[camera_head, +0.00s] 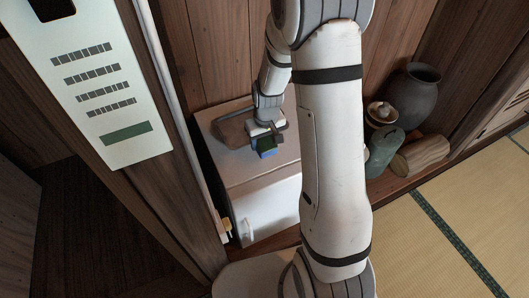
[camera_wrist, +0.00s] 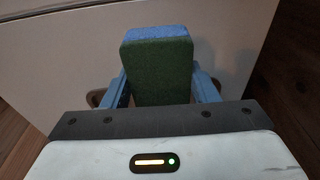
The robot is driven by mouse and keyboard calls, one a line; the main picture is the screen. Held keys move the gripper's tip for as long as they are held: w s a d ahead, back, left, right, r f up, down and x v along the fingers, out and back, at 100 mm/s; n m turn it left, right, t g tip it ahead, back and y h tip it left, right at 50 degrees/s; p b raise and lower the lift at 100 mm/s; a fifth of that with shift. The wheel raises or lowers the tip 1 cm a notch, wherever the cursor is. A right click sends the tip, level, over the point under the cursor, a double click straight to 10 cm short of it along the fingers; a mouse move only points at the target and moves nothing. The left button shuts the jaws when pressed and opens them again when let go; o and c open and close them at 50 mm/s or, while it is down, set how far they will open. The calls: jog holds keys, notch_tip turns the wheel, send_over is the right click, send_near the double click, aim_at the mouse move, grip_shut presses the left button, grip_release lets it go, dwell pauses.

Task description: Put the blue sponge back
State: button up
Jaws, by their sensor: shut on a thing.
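My gripper (camera_head: 266,133) is shut on the blue sponge (camera_head: 266,153), which also shows in the wrist view (camera_wrist: 158,65). The sponge has a blue body and a dark green face. In the wrist view it sticks out beyond the two blue-grey fingers (camera_wrist: 158,88), its green face toward the camera and its blue end away. In the head view it is over the top of a white cabinet (camera_head: 285,170). I cannot tell whether it touches that top.
A brown, tray-like thing (camera_head: 230,130) lies on the cabinet top, partly behind my gripper. A wooden wall is close behind. Tatami (camera_head: 450,215) lies clear at front right.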

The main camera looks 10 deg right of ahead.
jog(key=shift+f+b, duration=0.6)
jog(key=shift+f, duration=2.15)
jog(key=shift+f, duration=0.1)
jog(key=shift+f, duration=0.15)
jog(key=o, duration=0.9)
